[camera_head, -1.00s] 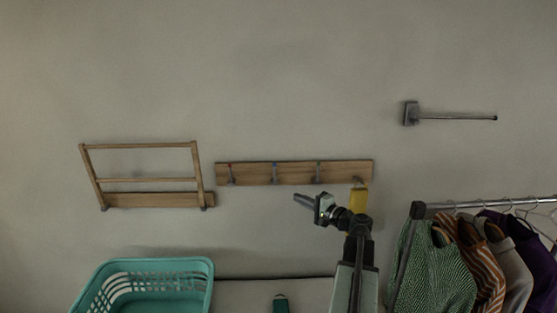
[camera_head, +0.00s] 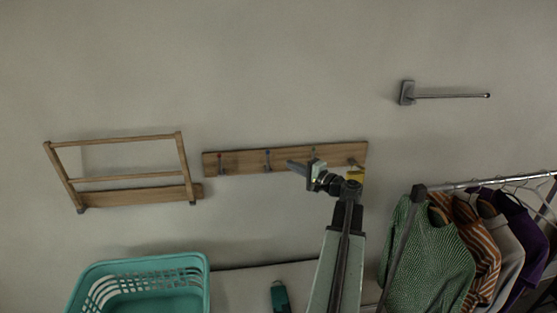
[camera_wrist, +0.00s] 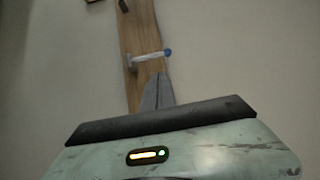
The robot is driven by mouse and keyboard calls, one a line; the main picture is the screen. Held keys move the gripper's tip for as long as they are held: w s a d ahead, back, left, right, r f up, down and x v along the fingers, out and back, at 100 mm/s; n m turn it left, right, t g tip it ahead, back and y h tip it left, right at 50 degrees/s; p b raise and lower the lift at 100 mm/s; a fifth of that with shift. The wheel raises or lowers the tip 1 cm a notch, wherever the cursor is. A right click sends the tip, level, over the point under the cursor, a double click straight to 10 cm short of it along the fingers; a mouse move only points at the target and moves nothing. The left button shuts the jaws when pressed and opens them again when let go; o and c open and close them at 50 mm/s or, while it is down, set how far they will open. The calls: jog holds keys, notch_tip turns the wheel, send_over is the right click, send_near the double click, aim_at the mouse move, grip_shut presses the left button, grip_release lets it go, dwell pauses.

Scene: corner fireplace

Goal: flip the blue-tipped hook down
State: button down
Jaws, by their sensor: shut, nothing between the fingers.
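The blue-tipped hook (camera_head: 267,160) is second from the left on a wooden wall rail (camera_head: 240,162). In the wrist view the blue-tipped hook (camera_wrist: 148,57) is a pale bar standing out from the rail, its blue tip beyond the rail's right edge. My gripper (camera_head: 291,163) is shut and empty, pointing left in front of the rail, just right of the blue-tipped hook. In the wrist view my gripper's fingers (camera_wrist: 158,90) lie just below the hook in the picture. I see no clear contact; depth is hard to judge.
A red-tipped hook (camera_head: 221,163) is to the left, another hook (camera_head: 314,153) to the right. A yellow thing (camera_head: 356,176) hangs at the rail's right end, partly behind my arm. A clothes rail (camera_head: 480,184) stands right, a teal basket (camera_head: 140,285) lower left.

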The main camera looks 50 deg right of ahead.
aim_at(268, 162)
jog(key=w, duration=0.9)
jog(key=shift+w+d, duration=0.3)
